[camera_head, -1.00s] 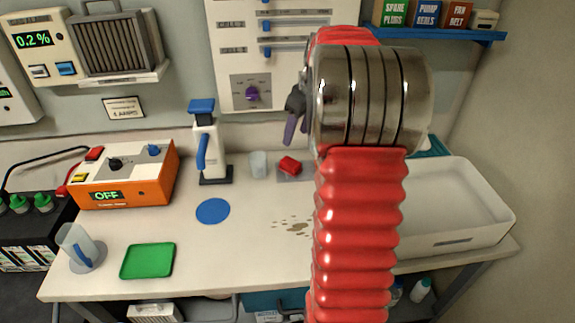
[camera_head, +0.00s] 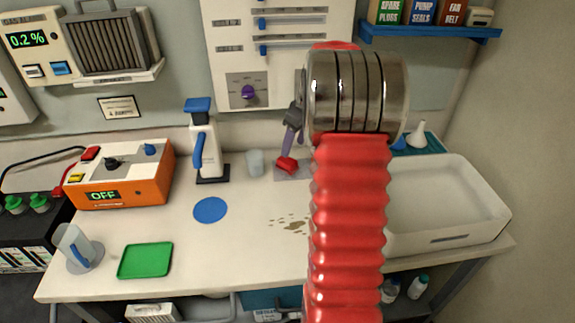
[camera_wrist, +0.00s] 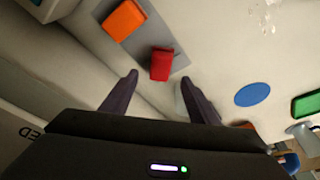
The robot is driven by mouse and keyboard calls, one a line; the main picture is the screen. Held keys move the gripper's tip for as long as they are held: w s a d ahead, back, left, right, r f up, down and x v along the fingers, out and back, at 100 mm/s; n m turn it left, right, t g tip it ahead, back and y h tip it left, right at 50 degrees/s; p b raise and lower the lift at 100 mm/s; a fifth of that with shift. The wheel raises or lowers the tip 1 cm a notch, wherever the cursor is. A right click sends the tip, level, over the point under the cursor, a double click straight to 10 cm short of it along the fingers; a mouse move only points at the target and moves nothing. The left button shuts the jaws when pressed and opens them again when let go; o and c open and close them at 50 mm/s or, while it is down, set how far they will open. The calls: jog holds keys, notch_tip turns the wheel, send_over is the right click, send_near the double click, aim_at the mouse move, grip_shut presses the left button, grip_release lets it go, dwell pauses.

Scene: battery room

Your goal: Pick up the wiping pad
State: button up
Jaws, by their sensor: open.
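A small red block-like pad (camera_head: 286,165) lies on a grey mat (camera_head: 281,177) at the back of the bench, beside my arm. In the wrist view the red pad (camera_wrist: 162,64) lies just past the fingertips, roughly between them, next to an orange pad (camera_wrist: 124,19) on the same grey mat (camera_wrist: 151,38). I cannot tell for sure which is the wiping pad. My gripper (camera_wrist: 160,79) is open and empty, its two dark fingers apart. In the head view my gripper (camera_head: 292,125) shows partly, above the red pad; my red arm hides the orange pad.
A brown spill (camera_head: 293,225) marks the bench. A blue disc (camera_head: 210,210), green tray (camera_head: 145,260), clear cup (camera_head: 255,162) and white-blue dispenser (camera_head: 205,150) stand left. A white basin (camera_head: 440,238) is right. The front middle bench is clear.

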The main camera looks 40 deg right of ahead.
aim_at(288, 160)
jog(key=shift+x, duration=1.4)
jog(key=shift+x, duration=2.6)
jog(key=shift+a, duration=0.1)
jog(key=c, duration=1.1)
jog(key=shift+r, duration=0.1)
